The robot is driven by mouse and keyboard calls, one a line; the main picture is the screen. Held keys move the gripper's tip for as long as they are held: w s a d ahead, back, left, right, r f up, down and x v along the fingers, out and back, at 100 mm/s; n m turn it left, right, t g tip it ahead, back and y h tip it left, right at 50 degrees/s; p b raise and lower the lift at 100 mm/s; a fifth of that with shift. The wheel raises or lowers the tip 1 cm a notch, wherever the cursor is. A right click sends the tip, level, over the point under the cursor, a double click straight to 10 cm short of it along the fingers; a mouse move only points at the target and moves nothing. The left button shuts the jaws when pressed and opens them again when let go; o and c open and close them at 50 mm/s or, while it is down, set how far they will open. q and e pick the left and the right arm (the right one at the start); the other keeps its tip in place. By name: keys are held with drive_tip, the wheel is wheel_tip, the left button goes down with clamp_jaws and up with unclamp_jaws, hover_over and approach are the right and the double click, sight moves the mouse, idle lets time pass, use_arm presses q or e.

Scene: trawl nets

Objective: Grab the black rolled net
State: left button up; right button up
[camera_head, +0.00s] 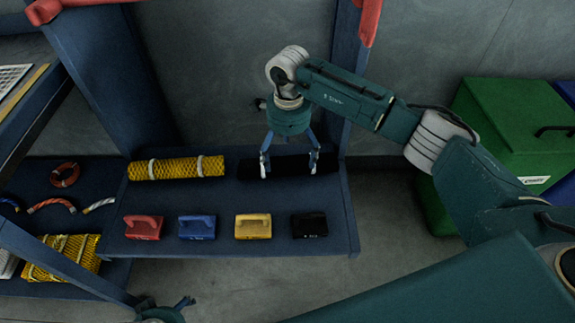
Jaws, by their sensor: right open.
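The black rolled net (328,163) lies lengthwise at the back right of the blue shelf, to the right of a yellow rolled net (176,168). My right gripper (289,169) points down over it with its fingers open. The two fingertips are spread along the roll's length and overlap its dark surface in the picture. I cannot tell whether they touch it. The middle of the roll is very dark and hard to make out. My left gripper (167,303) shows only partly at the bottom edge, away from the net, and its jaws are unclear.
Red (144,227), blue (197,227), yellow (253,226) and black (309,225) handled blocks stand in a row along the shelf front. A blue upright rises behind my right gripper. A green lidded bin (515,125) stands at right. Bare floor lies before the shelf.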

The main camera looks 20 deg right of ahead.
sight(288, 163)
drive_tip(key=f, duration=0.4)
drive_tip(key=shift+s+a+f+b, duration=0.15)
drive_tip(key=shift+s+f+b, duration=0.05)
drive_tip(key=shift+s+b, duration=0.1)
drive_tip(key=shift+w+f, duration=0.15)
drive_tip(key=shift+f, duration=0.3)
use_arm(q)
drive_tip(key=v, duration=0.2)
drive_tip(key=shift+w+r, duration=0.15)
drive_tip(key=shift+r, duration=0.3)
